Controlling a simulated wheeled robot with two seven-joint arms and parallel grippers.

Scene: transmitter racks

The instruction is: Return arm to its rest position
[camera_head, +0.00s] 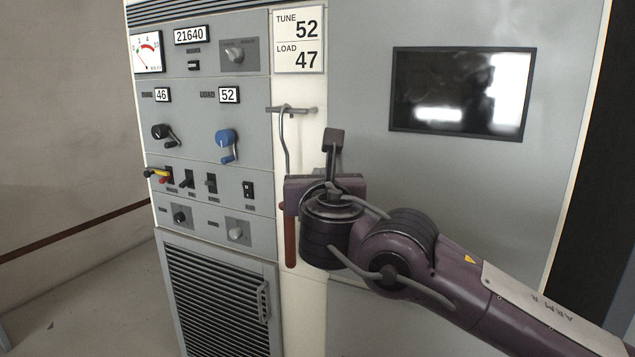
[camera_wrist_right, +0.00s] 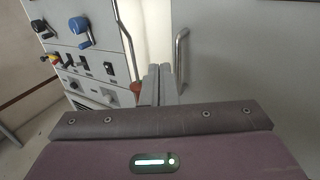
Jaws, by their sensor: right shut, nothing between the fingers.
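My right arm (camera_head: 455,280) comes in from the lower right in the head view and reaches toward the rack. My right gripper (camera_head: 333,140) is in front of the cream strip between the control panel and the grey door. Its fingers (camera_wrist_right: 159,84) are together and empty in the right wrist view. I cannot tell how far they are from the rack surface. My left gripper is not in either view.
The control panel (camera_head: 214,60) has a blue crank (camera_head: 226,142), a black crank (camera_head: 162,133), switches and knobs. A hooked rod with a red-brown handle (camera_head: 290,238) hangs from a bracket (camera_head: 292,110) beside my right gripper. A dark screen (camera_head: 462,92) is on the right. Open floor (camera_head: 100,290) lies at left.

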